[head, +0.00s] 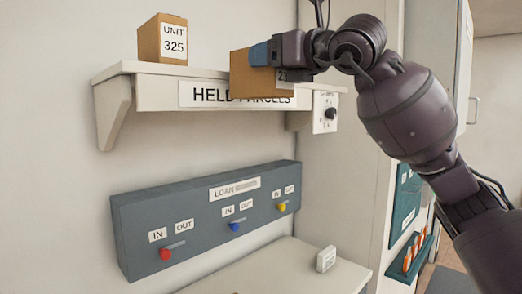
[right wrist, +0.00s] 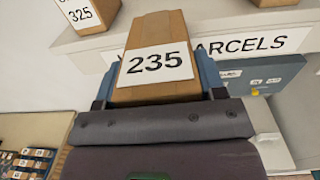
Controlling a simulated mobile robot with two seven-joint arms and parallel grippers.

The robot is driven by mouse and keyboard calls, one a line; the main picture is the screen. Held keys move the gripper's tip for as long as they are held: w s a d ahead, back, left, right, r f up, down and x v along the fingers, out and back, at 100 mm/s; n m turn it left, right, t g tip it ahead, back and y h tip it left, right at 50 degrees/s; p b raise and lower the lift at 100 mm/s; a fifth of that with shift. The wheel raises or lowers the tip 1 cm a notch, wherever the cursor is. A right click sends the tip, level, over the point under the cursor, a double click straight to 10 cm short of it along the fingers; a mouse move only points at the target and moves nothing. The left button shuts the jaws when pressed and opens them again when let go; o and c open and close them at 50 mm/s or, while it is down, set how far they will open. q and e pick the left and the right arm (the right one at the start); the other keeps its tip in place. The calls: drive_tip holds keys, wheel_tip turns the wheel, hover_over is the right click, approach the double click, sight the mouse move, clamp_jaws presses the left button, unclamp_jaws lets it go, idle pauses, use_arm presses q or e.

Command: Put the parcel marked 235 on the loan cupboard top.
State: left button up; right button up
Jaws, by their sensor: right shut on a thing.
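The parcel marked 235 (head: 242,78) is a brown box in my right gripper (head: 262,54), in front of the held-parcels shelf and partly covering its sign. In the right wrist view its white 235 label faces the camera on the parcel (right wrist: 160,88), and the blue fingers of the gripper (right wrist: 157,68) close on its two sides. A pale flat top, which looks like the loan cupboard top (head: 270,272), lies below the grey LOAN panel (head: 200,215). A small white block (head: 326,258) stands near its right edge. My left gripper is not in view.
The shelf (head: 150,70) carries a parcel marked 325 (head: 163,42) at its left. The LOAN panel has red, blue and yellow knobs beside IN and OUT labels. A switch box (head: 326,112) hangs right of the shelf. Most of the visible pale top is clear.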

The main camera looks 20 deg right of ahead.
drive_tip(key=s+a+f, duration=0.1)
drive_tip(key=s+f, duration=0.1)
drive_tip(key=f, duration=1.5)
drive_tip(key=s+a+f+n+y, duration=0.1)
drive_tip(key=s+a+f, duration=0.1)
drive_tip(key=f, duration=1.6)
drive_tip(key=s+a+f+g+y, duration=0.1)
drive_tip(key=s+a+f, duration=0.1)
drive_tip(key=f, duration=1.6)
drive_tip(key=shift+s+a, duration=0.15)
drive_tip(key=shift+s, duration=0.2)
drive_tip(key=shift+s, duration=0.1)
